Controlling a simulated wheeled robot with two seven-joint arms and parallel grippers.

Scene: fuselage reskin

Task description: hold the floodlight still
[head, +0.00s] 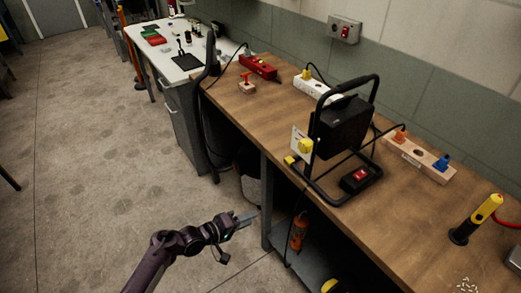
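The floodlight (341,126) is black and stands upright on the wooden workbench (262,118) in a black tubular frame, near the front edge. A white plate with a yellow knob (304,146) shows at the left of its frame. My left gripper (250,217) is over the floor in front of the bench, left of and apart from the floodlight. It appears to hold nothing, but its finger gap is too small to judge. My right gripper is not in view.
A switch box (359,181) lies by the floodlight's base. Power strips (418,158) lie behind it. A yellow-and-black torch (475,219) stands at the right. A lower shelf holds an orange item (299,230). The floor (90,170) at left is clear.

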